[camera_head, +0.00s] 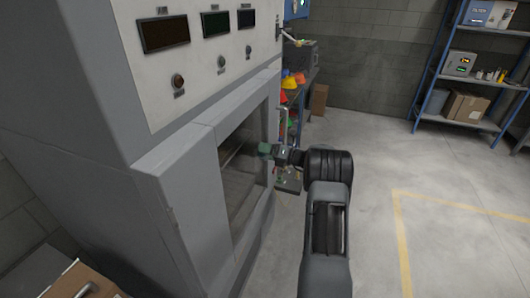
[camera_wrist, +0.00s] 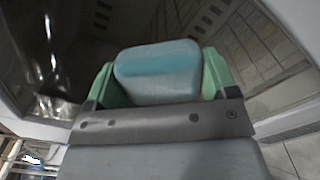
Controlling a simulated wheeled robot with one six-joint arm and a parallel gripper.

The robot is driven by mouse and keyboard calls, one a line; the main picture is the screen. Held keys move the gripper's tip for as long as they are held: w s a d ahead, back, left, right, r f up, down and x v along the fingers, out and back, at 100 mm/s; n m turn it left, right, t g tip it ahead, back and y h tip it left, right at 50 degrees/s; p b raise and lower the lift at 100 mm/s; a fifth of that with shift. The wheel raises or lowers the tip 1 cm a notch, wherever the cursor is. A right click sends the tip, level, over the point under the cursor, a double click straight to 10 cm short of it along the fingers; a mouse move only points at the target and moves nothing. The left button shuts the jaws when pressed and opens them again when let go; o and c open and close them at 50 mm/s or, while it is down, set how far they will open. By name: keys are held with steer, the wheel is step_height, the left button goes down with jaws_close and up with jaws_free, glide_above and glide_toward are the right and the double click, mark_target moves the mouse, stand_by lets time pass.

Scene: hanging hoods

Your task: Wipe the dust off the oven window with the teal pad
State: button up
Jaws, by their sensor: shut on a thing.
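The oven window (camera_head: 243,165) is a dark glass pane in the grey oven door, seen at a steep angle in the head view. In the wrist view the window (camera_wrist: 85,55) fills much of the upper part, with pale streaks and reflections at its left. My gripper (camera_head: 268,150) is at the right part of the window. Its green fingers are shut on the teal pad (camera_wrist: 158,72), which sits between them and faces the glass. I cannot tell whether the pad touches the glass. Dust is hard to make out from the reflections.
The oven's control panel (camera_head: 200,45) with displays and knobs is above the window. A cardboard box (camera_head: 80,284) is at the lower left. A bench with colourful items (camera_head: 290,85) stands behind the oven. Blue shelving (camera_head: 470,75) is at the back right. The floor (camera_head: 445,195) at right is clear.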

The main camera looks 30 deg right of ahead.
steer(key=shift+v, duration=2.7)
steer(key=shift+s+d, duration=0.1)
steer(key=v, duration=0.2)
steer(key=shift+s+d, duration=0.25)
steer(key=shift+s, duration=0.05)
steer(key=shift+f, duration=0.1)
